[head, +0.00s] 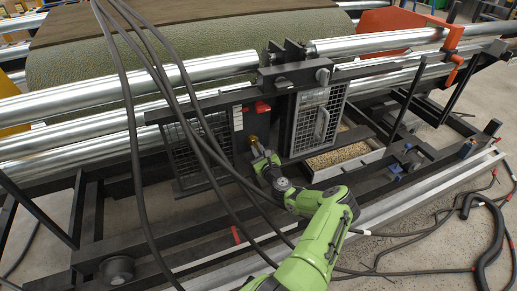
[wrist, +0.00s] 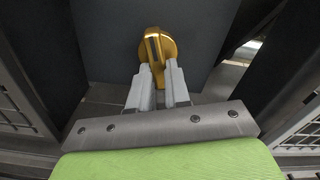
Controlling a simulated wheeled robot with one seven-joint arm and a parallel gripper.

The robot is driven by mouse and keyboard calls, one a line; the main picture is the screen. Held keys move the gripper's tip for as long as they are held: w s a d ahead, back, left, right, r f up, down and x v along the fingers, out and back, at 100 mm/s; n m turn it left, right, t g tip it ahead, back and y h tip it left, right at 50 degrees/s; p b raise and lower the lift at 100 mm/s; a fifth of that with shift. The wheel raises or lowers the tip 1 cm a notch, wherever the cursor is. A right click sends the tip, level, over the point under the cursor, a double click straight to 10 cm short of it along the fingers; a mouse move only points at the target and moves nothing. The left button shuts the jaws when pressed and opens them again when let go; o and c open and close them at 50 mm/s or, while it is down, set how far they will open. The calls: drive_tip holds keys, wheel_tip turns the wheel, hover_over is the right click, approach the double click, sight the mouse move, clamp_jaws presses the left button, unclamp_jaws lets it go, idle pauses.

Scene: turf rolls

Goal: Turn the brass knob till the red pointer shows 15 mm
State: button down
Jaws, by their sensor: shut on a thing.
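The brass knob (wrist: 155,46) sits on a dark upright panel in the wrist view, a round disc with a raised grip bar. My gripper (wrist: 160,68) is shut on the bar of the knob, one grey finger on each side. In the head view my gripper (head: 258,152) reaches the dark panel, and a bit of the brass knob (head: 253,140) shows just above it. A small pale scale plate (head: 238,118) is on the panel above and left of the knob. The red pointer and its reading are too small to make out.
Mesh guards (head: 200,148) flank the panel, with a mesh door (head: 312,120) on the right. A tray of granules (head: 338,156) lies below the door. Black cables (head: 135,120) hang across the head view. Steel rollers (head: 90,97) and a turf roll (head: 190,55) are behind.

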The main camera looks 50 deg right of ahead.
drive_tip(key=m, duration=0.3)
drive_tip(key=m+p, duration=0.1)
drive_tip(key=m, duration=0.1)
drive_tip(key=shift+w+a+f, duration=0.1)
drive_tip(key=shift+a+f, duration=0.05)
drive_tip(key=shift+a, duration=0.15)
idle(0.4)
drive_tip(key=c, duration=1.1)
unclamp_jaws()
drive_tip(key=p+v, duration=0.4)
drive_tip(key=v, duration=1.1)
drive_tip(key=shift+s+a, duration=0.15)
drive_tip(key=shift+s, duration=0.15)
